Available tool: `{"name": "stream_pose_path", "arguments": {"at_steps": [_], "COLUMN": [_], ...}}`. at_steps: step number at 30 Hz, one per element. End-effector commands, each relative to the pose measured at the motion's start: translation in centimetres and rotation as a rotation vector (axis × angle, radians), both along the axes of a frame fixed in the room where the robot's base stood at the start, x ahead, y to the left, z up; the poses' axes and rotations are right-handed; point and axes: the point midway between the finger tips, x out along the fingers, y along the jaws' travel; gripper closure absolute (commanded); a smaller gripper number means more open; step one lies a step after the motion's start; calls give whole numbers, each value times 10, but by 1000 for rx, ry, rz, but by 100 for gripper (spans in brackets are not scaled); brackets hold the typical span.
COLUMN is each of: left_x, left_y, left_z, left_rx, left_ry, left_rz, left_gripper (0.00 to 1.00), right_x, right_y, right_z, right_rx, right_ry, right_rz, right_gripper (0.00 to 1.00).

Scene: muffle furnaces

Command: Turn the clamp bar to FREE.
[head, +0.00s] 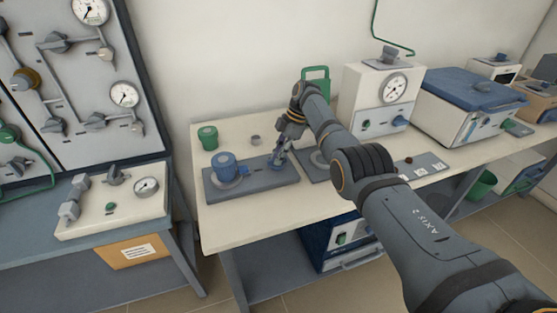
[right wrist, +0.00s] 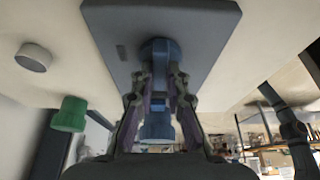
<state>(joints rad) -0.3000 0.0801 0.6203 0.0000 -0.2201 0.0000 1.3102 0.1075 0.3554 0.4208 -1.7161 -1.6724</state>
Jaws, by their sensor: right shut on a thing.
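The grey base plate (head: 257,184) lies on the cream bench, with a blue knobbed cylinder (head: 225,165) on its left part. My right gripper (head: 277,163) is low over the plate's right part. In the right wrist view its fingers (right wrist: 160,88) stand on either side of a blue bar-like part (right wrist: 159,60), which I take to be the clamp bar, and are shut on it. A blue rounded end (right wrist: 156,126) shows lower between the fingers. The fingers hide part of the bar, and no FREE marking is legible. My left gripper is not in view.
A green pot (head: 208,137) and a small grey cap (head: 256,140) stand behind the plate. A cream gauge box (head: 382,98) and a blue-lidded unit (head: 470,105) stand to the right. A gauge panel (head: 85,75) is at the left. The bench front is clear.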

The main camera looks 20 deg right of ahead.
Motion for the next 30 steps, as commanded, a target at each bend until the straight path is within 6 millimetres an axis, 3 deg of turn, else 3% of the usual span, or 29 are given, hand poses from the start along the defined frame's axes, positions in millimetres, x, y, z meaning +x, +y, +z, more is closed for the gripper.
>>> {"name": "stream_pose_path", "arguments": {"at_steps": [9, 10, 15, 25, 30], "left_x": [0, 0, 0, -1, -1], "left_y": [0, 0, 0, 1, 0], "left_z": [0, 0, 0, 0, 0], "left_rx": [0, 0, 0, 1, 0], "left_ry": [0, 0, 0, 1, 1], "left_rz": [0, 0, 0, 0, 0], "left_gripper": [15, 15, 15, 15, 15], "right_x": [0, 0, 0, 0, 1], "right_y": [0, 0, 0, 0, 0], "right_z": [0, 0, 0, 4, 36], "right_rx": [-1, -1, -1, -1, -1], "right_ry": [2, 2, 1, -1, -4], "right_rz": [4, 4, 3, 2, 3], "right_gripper": [100, 85, 63, 63, 63]}}
